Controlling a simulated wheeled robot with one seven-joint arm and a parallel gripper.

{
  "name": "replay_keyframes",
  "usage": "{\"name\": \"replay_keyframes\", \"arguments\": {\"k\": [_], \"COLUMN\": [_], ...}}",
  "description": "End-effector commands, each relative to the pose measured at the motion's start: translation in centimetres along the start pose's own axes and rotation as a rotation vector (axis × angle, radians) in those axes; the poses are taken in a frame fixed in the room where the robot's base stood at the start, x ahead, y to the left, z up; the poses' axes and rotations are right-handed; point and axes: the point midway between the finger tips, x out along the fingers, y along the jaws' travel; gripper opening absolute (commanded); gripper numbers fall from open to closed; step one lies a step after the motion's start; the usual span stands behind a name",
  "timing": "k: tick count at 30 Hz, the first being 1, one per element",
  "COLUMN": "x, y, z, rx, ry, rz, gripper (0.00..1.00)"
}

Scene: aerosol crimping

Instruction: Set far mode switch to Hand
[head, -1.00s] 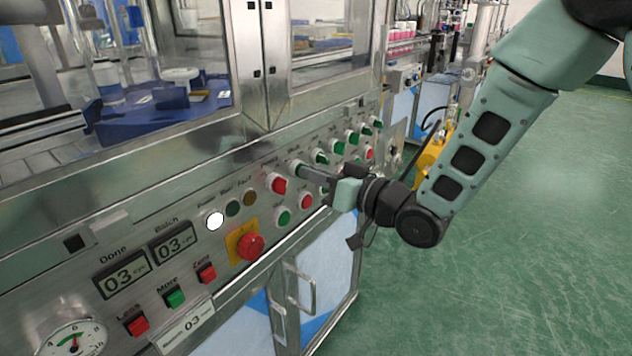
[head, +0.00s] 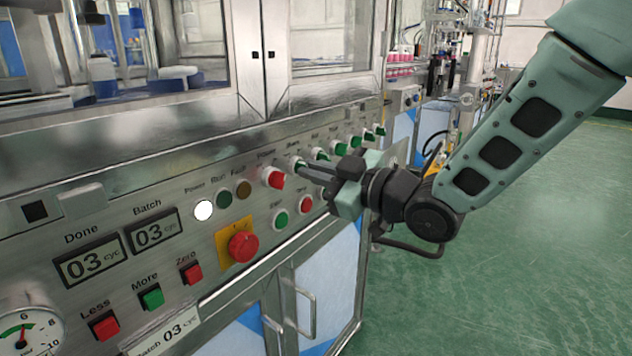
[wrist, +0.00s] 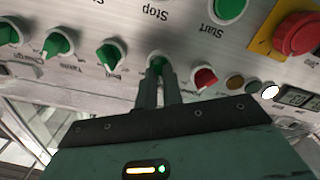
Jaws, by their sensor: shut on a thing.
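My gripper (wrist: 158,90) is shut on a green rotary switch (wrist: 157,62) in the control panel's upper row. In the head view my gripper (head: 308,170) reaches the panel from the right, and its fingers largely hide this switch. Its label is too small to read surely. Other green switches (head: 341,148) continue along the row toward the far end; the wrist view shows several, upside down, to the left of my fingers. A red switch (head: 273,177) sits just on the near side of the held one, and also shows in the wrist view (wrist: 204,78).
Below the row are a green Start button (head: 280,220) and a red Stop button (head: 305,204). A red emergency mushroom button (head: 242,246) on a yellow plate is nearer. Cabinet door handles (head: 306,311) project below. Open green floor lies right.

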Motion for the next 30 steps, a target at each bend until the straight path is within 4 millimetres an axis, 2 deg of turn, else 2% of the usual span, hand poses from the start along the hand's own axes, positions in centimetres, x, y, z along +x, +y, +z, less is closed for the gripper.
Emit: {"name": "replay_keyframes", "arguments": {"k": [19,21,22,30], "x": [-0.03,-0.03,-0.02,-0.01], "y": [-0.03,-0.04,-0.04,-0.02], "z": [0.05,0.06,0.05,0.03], "rx": [-0.056,-0.055,-0.055,-0.054], "ry": [-0.002,-0.002,-0.002,-0.001], "rz": [-0.001,-0.001,-0.001,-0.001], "gripper": [0.00,0.22,0.30,0.30]}}
